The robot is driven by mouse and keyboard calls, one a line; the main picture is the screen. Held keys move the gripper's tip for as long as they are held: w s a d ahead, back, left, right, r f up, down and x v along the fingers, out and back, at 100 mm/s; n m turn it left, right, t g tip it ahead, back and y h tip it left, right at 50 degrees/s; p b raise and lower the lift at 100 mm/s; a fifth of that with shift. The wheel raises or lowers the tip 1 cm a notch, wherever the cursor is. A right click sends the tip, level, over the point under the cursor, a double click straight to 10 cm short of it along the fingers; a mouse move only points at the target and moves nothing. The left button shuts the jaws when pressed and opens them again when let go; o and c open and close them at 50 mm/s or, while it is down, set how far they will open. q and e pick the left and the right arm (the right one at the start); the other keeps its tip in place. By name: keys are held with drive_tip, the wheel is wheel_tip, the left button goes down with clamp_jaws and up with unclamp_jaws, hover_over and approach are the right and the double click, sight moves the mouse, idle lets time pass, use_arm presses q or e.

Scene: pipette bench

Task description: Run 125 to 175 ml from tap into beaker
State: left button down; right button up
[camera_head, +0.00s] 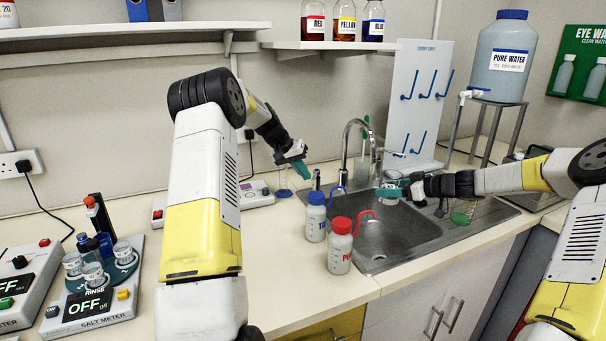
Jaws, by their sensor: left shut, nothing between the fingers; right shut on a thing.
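My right gripper (390,190) comes in from the right and is shut on a small clear glass beaker (391,199) over the back of the sink, near and a little right of the spout. The gripper's fingers partly hide the beaker, so I cannot tell its water level. No water stream is clear to see. My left gripper (297,162) is shut and empty above the counter, left of the tap.
A blue-capped bottle (316,220) and a red-capped bottle (340,250) stand at the sink's left edge. A small glass (284,188) stands below my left gripper. A pure water tank (500,62) stands on a stand at the back right. A salt meter (95,305) is at left.

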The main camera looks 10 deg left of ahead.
use_arm(q)
drive_tip(key=d, duration=0.1)
drive_tip(key=n, duration=0.1)
drive_tip(key=d+n+t+y, duration=0.1)
drive_tip(key=shift+s+d, duration=0.25)
drive_tip(key=shift+d, duration=0.05)
drive_tip(key=shift+w+d+n+t+y, duration=0.2)
drive_tip(key=shift+d+n+y, duration=0.25)
drive_tip(key=shift+d+n, duration=0.4)
drive_tip(key=shift+w+d+n+t+y, duration=0.1)
drive_tip(key=shift+d+n+t+y, duration=0.3)
drive_tip(key=shift+d+n, duration=0.45)
